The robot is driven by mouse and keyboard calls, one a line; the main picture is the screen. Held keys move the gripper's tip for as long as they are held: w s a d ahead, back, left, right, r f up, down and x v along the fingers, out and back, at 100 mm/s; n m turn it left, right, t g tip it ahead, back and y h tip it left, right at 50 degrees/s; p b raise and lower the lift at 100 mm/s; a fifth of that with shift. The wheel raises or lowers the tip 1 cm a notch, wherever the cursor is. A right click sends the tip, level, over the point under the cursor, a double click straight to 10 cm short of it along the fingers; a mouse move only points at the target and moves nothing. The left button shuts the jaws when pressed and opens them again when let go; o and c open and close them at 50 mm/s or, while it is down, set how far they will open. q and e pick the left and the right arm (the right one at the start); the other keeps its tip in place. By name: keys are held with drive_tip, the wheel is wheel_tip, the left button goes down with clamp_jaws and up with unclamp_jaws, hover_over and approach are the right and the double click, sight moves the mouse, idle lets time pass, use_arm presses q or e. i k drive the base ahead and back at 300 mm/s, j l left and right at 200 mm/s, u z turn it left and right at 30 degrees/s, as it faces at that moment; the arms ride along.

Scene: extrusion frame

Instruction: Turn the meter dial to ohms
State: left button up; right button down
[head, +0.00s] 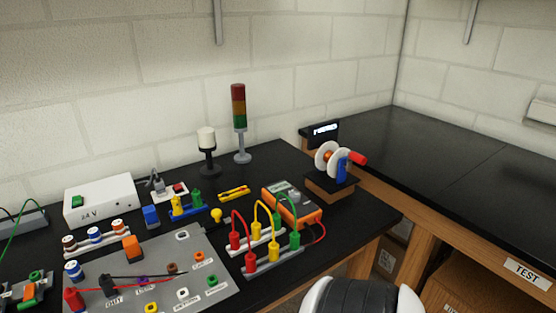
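The meter (307,215) is an orange box with a grey face, lying on the black bench right of the middle of the head view. Its face is partly hidden behind the arched test leads, and the dial is too small to read. I cannot tell which setting it points to. Neither of my grippers shows in this view, so nothing is seen touching the meter.
Arched red, yellow and green leads (262,212) stand close in front of the meter. A grey panel (215,262) with coloured sockets lies to the left. A hand-cranked spool (328,160) stands to the right, and a signal tower (239,120) behind. The right-hand bench (460,165) is clear.

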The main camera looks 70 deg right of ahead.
sight(294, 196)
drive_tip(key=z, duration=2.2)
